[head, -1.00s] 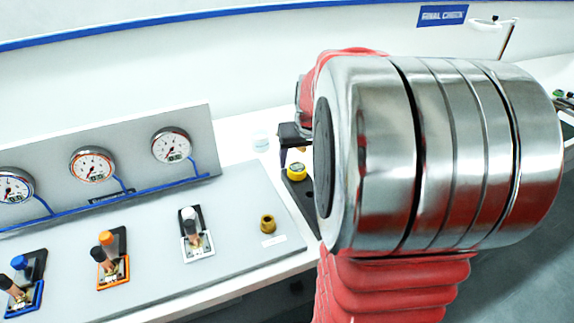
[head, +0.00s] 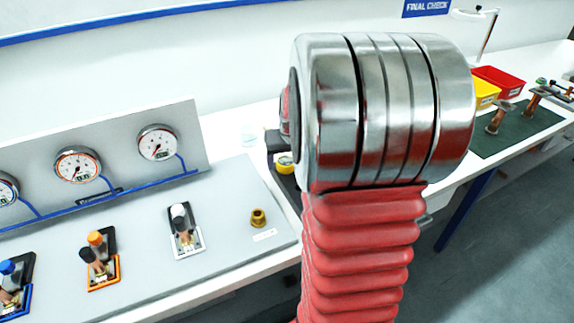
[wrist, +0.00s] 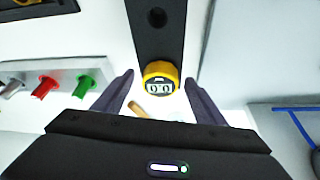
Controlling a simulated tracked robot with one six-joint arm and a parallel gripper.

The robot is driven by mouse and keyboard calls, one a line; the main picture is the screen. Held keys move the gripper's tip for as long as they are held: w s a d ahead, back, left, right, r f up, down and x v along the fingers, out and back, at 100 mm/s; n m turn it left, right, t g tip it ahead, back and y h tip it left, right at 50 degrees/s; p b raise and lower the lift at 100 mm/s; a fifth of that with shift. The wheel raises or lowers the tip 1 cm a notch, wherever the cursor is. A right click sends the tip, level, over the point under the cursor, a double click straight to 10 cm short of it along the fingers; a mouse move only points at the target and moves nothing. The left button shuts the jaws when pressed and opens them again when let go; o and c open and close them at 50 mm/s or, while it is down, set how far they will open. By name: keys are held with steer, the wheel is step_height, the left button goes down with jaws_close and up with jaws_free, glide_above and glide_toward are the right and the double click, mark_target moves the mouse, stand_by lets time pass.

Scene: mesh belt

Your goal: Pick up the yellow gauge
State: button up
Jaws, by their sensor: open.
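The yellow gauge (wrist: 160,70) is a small round yellow part with a digital face. In the wrist view it sits at the lower end of a black plate (wrist: 157,35). It also shows in the head view (head: 284,166), partly behind my arm. My gripper (wrist: 159,79) is open and empty. Its two dark fingertips are on either side of the gauge, with a gap on each side. I cannot tell how far above the gauge they are. In the head view my gripper is mostly hidden by my arm.
A grey panel with dial gauges (head: 78,166) and several valve fittings stands left on the white bench. A brass fitting (head: 258,218) sits near the panel's right end. Yellow (head: 484,92) and red (head: 502,80) bins stand right. In the wrist view, red (wrist: 43,87) and green (wrist: 80,87) fittings are left.

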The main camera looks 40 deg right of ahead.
mark_target(287, 162)
steer(key=shift+c, duration=0.6)
steer(key=c, duration=1.1)
steer(key=shift+r, duration=0.15)
step_height(287, 162, up, 10)
stand_by(0.6)
